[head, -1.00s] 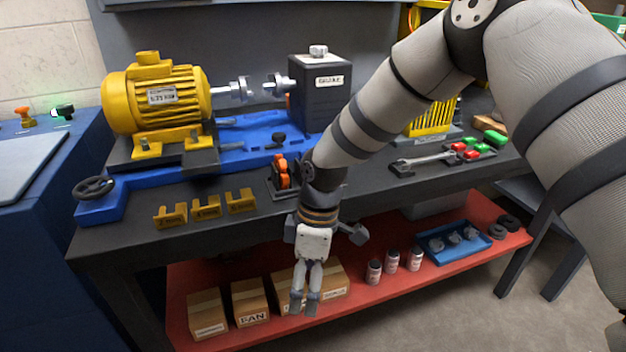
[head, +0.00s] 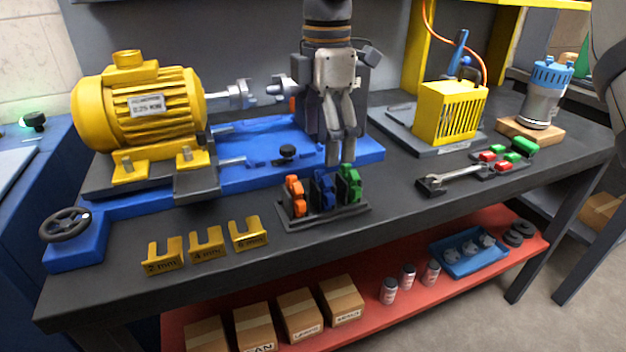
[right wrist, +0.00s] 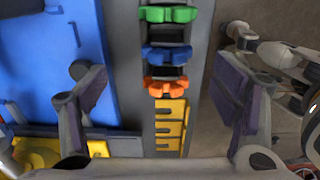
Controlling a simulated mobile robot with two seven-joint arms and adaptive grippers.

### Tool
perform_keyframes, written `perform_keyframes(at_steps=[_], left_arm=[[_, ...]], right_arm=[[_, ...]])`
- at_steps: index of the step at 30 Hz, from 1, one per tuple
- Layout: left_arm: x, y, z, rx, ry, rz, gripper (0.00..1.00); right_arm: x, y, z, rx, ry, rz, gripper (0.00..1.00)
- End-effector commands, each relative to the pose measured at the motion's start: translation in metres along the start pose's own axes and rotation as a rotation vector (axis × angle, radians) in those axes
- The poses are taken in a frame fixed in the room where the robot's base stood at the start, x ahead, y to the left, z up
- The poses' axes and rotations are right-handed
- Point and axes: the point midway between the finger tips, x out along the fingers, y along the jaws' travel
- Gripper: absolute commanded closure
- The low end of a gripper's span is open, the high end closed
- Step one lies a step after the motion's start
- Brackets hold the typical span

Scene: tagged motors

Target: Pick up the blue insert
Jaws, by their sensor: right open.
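The blue insert (head: 324,190) stands in a dark holder (head: 322,216) near the front of the bench, between an orange insert (head: 296,195) and a green insert (head: 349,183). My right gripper (head: 340,163) points down above and just behind the inserts, empty. In the right wrist view its two fingers (right wrist: 165,105) are spread wide, and the blue insert (right wrist: 167,54) shows between the green and orange ones, beyond the fingertips. The gripper appears apart from the inserts. My left gripper is not in view.
A yellow motor (head: 140,105) sits on a blue base (head: 260,145) behind the holder. Yellow shims (head: 207,244) stand to the left. A wrench (head: 455,178) lies to the right. The bench front between holder and wrench is clear. Boxes (head: 300,314) are on the red shelf below.

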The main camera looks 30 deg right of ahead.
Motion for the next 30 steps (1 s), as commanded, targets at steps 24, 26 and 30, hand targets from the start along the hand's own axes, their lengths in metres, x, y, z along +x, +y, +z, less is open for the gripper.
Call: perform_keyframes(at_steps=[24,26,30], left_arm=[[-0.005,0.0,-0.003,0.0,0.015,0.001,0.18],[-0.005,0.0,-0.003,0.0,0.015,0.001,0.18],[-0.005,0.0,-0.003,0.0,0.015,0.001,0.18]], right_arm=[[0.096,-0.001,-0.002,0.001,0.001,0.004,0.25],[0.096,-0.001,-0.002,0.001,0.001,0.004,0.39],[0.096,-0.001,-0.002,0.001,0.001,0.004,0.7]])
